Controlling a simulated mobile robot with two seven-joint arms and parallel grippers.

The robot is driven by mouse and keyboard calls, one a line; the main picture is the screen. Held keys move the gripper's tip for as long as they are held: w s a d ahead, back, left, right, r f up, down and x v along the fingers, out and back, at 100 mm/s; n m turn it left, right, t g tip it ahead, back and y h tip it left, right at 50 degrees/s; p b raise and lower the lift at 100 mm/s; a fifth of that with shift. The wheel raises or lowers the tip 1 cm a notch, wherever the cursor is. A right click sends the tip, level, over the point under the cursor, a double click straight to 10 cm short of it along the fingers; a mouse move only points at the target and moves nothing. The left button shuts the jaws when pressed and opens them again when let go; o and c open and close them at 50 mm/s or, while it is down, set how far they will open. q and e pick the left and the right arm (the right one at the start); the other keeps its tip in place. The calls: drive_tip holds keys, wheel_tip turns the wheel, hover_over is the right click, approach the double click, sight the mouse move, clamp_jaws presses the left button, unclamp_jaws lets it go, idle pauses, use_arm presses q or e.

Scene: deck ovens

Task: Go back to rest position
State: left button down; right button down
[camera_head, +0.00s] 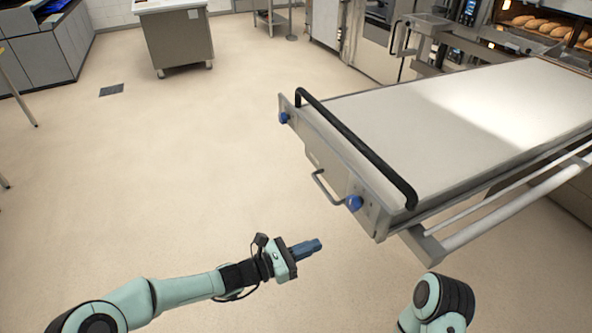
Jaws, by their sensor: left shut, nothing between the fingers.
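My left gripper (309,247) is shut and empty. It hangs over bare floor in the lower middle of the head view, pointing right. It is apart from the oven loader (440,130), whose near end with a black handle bar (355,146) lies above and to the right of it. Part of my right arm (441,301) shows at the bottom right. The right gripper is not in view.
The loader has a grey pull handle (326,188) and blue knobs (354,203) on its near end. Bread loaves (543,26) sit in the oven at the top right. A grey cabinet (176,38) stands at the back. The floor (170,170) at left is clear.

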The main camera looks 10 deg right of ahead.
use_arm(q)
drive_tip(key=s+a+f+m+g+y+p, duration=0.2)
drive_tip(key=s+a+f+m+g+y, duration=0.15)
drive_tip(key=s+f, duration=0.5)
drive_tip(key=s+a+f+m+g+y+p, duration=0.2)
drive_tip(key=s+a+f+m+g+y, duration=0.25)
drive_tip(key=f, duration=0.75)
drive_tip(key=s+a+f+m+y+p, duration=0.2)
drive_tip(key=s+a+f+m, duration=0.1)
drive_tip(key=s+a, duration=0.4)
drive_tip(key=s+a+f+m+t+y+p, duration=0.1)
drive_tip(key=s+a+f+m+y+p, duration=0.2)
drive_tip(key=s+a+m, duration=0.3)
drive_tip(key=s+a, duration=0.1)
drive_tip(key=s, duration=0.3)
drive_tip(key=shift+s+f+m+y, duration=0.3)
drive_tip(key=shift+s, duration=0.05)
